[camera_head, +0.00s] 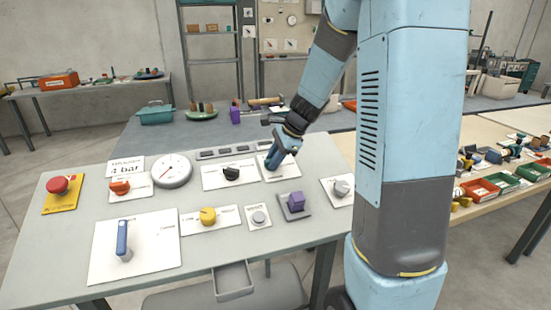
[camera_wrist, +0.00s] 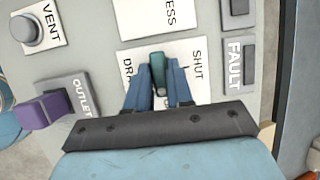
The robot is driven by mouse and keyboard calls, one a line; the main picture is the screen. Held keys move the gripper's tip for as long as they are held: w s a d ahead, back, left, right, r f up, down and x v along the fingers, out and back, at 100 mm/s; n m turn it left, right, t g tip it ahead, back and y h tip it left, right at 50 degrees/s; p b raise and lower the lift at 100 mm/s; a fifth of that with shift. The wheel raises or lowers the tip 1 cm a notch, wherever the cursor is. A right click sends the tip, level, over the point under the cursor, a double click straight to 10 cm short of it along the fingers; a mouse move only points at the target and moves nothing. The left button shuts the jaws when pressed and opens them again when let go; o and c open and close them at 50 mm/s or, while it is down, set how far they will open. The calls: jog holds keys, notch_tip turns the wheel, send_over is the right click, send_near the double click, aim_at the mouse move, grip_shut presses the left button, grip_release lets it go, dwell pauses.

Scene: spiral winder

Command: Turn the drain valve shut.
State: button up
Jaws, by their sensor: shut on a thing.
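The drain valve is a dark teal handle (camera_wrist: 158,72) on a white plate (camera_wrist: 190,55) in the wrist view. The plate reads "SHUT" to the right of the handle and a partly hidden "DRA…" to its left. The handle points toward the top of that picture, between the two words. My gripper (camera_wrist: 158,92) is shut on the handle, one blue finger on each side. In the head view my gripper (camera_head: 274,160) reaches down to the panel over the drain plate (camera_head: 289,171), and hides most of the handle.
A purple outlet knob (camera_head: 297,202) and a round grey vent button (camera_head: 258,217) sit close by. A black knob (camera_head: 231,173), a yellow knob (camera_head: 208,215), a gauge (camera_head: 172,171) and a blue lever (camera_head: 122,239) are further left. A grey knob (camera_head: 342,188) stands near my arm.

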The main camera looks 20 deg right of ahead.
grip_shut()
jog(key=shift+d, duration=0.2)
jog(key=shift+a, duration=0.2)
jog(key=shift+n, duration=0.3)
jog(key=n+g, duration=0.1)
jog(key=n, duration=0.2)
jog(key=shift+n+g+h, duration=0.3)
jog(key=shift+g, duration=0.1)
jog(key=n, duration=0.2)
jog(key=n+g, duration=0.1)
jog(key=n, duration=0.1)
jog(key=shift+w+a+n+h, duration=0.1)
jog(key=shift+a+n+h, duration=0.05)
jog(key=shift+n+h, duration=0.2)
jog(key=n+g+h, duration=0.1)
jog(key=n, duration=0.3)
jog(key=shift+a+h, duration=0.1)
jog(key=shift+h, duration=0.25)
jog(key=shift+n+g+h, duration=0.3)
jog(key=shift+n+h, duration=0.5)
jog(key=shift+n, duration=1.35)
jog(key=shift+f, duration=0.1)
